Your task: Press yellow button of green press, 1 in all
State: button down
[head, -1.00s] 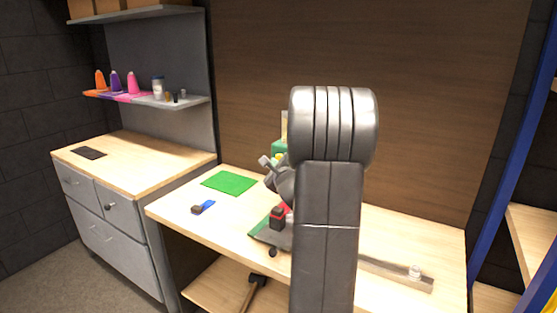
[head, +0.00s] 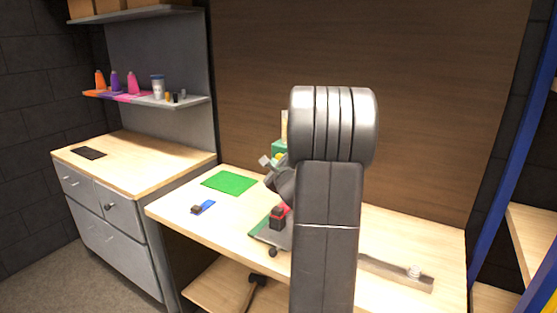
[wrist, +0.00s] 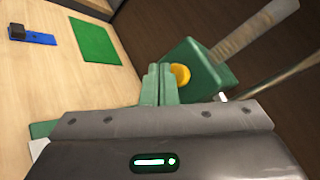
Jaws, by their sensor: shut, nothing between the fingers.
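The green press shows in the wrist view as a green block (wrist: 196,66) with a round yellow button (wrist: 180,75) on its face. In the head view the press (head: 279,147) is mostly hidden behind my arm, and a little of its yellow button (head: 279,157) shows. My gripper (wrist: 158,80) is shut and empty in the wrist view. Its fingertips are just left of the yellow button in that picture. I cannot tell whether they touch it. In the head view my gripper (head: 266,161) shows in part beside the press.
A green mat (head: 230,182) and a blue item with a dark block (head: 204,207) lie on the wooden workbench (head: 176,208). A red and black part (head: 279,216) stands near the front edge. A long bar (head: 395,273) lies at the right.

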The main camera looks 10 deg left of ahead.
jog(key=shift+w, duration=0.1)
dwell(0.3)
jog(key=shift+w+d, duration=0.15)
jog(key=shift+w, duration=0.15)
jog(key=shift+w+d, duration=0.2)
jog(key=shift+w, duration=0.4)
dwell(0.7)
jog(key=shift+s+b, duration=0.2)
jog(key=shift+b, duration=0.25)
jog(key=shift+s+a+b, duration=0.3)
jog(key=shift+s+b, duration=0.4)
jog(key=shift+s, duration=0.05)
jog(key=shift+s, duration=0.1)
jog(key=s+b, duration=0.1)
jog(key=s+a+b, duration=0.1)
jog(key=s, duration=0.1)
jog(key=s+b, duration=0.1)
jog(key=b, duration=0.1)
jog(key=shift+s+a, duration=0.3)
jog(key=shift+a, duration=0.1)
